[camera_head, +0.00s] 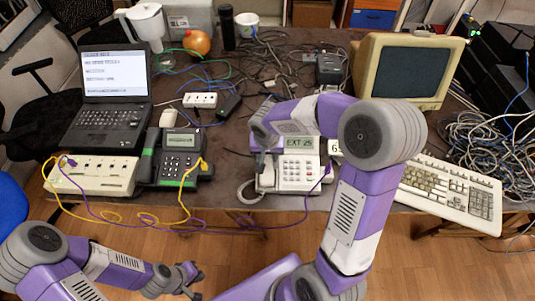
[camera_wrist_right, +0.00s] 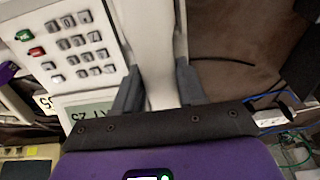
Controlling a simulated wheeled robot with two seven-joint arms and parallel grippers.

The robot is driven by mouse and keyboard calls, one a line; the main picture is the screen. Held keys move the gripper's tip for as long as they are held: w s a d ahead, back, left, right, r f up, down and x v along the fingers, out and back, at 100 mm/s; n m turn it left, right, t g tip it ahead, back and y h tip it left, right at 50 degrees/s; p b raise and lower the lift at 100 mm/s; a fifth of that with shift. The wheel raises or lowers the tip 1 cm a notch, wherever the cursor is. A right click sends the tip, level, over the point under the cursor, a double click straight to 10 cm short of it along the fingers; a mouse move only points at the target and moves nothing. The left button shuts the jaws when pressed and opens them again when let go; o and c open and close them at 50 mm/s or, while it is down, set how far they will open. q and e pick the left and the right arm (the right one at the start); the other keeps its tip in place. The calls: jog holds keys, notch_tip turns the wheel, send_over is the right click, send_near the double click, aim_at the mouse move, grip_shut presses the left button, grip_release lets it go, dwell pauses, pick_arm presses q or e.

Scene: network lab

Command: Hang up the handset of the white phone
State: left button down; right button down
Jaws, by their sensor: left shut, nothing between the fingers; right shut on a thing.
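The white phone (camera_head: 303,173) stands near the table's front edge, with its "EXT 25" display facing the front. Its keypad side (camera_wrist_right: 75,45) fills the left of the right wrist view. The white handset (camera_wrist_right: 152,50) lies lengthwise beside the keypad, between the fingers of my right gripper (camera_wrist_right: 158,88), which is shut on it. In the head view my right gripper (camera_head: 264,148) is over the phone's left side and partly hides the handset. I cannot tell whether the handset touches the cradle. My left gripper (camera_head: 188,279) is shut and empty, low in front of the table.
A keyboard (camera_head: 450,192) and monitor (camera_head: 405,70) are right. A coiled cord (camera_head: 246,192) hangs by the white phone. Cables clutter the table's back.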

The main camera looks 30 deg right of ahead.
jog(key=c, duration=0.6)
grip_release()
jog(key=shift+o, duration=0.2)
jog(key=p+v, duration=0.2)
jog(key=v, duration=0.5)
jog(key=shift+r+p, duration=0.25)
jog(key=shift+p, duration=0.1)
